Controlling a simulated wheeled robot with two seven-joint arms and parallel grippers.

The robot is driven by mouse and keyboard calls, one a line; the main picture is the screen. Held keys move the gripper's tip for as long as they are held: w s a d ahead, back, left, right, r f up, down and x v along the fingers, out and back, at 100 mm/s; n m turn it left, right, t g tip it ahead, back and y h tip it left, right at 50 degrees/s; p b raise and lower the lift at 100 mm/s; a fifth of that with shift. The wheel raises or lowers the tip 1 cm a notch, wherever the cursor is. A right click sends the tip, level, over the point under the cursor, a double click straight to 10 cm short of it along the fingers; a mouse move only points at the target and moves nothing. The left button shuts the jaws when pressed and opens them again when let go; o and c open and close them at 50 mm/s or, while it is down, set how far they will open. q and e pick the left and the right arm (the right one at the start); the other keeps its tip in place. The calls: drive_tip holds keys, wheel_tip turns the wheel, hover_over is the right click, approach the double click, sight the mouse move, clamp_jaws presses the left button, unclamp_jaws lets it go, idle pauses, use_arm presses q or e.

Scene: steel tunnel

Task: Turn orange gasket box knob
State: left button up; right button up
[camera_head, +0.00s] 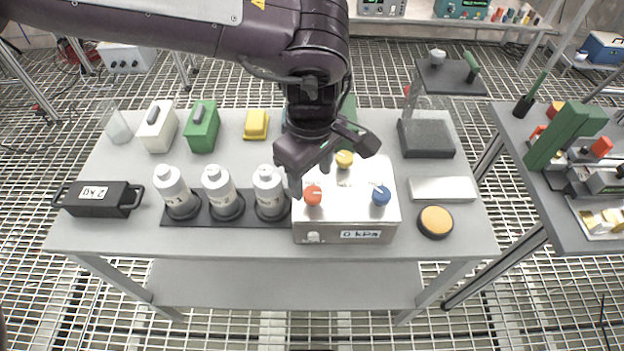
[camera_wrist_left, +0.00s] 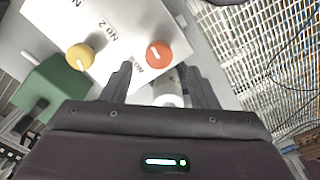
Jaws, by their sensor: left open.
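The box (camera_head: 345,228) is a silvery case at the middle of the table, with a "0 kPa" label on its front. Its orange knob (camera_head: 312,194) is at the front left of the top, a yellow knob (camera_head: 344,159) behind and a blue knob (camera_head: 381,195) at the right. My left gripper (camera_head: 332,172) is open and empty over the box. In the left wrist view the orange knob (camera_wrist_left: 158,53) shows just beyond the gap between the open fingertips (camera_wrist_left: 158,70), with a white line on its face. I cannot tell the remaining height. My right gripper is not in view.
Several white bottles (camera_head: 222,190) stand in a dark rack left of the box. A black 2 kg weight (camera_head: 99,198) lies at the far left. A round orange-topped disc (camera_head: 435,221) and a pale block (camera_head: 443,189) are to the right.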

sight(311, 192)
use_arm(q)
drive_tip(key=shift+w+f, duration=0.1)
drive_tip(key=shift+f, duration=1.85)
drive_tip(key=c, duration=1)
drive_tip(key=shift+n, duration=0.3)
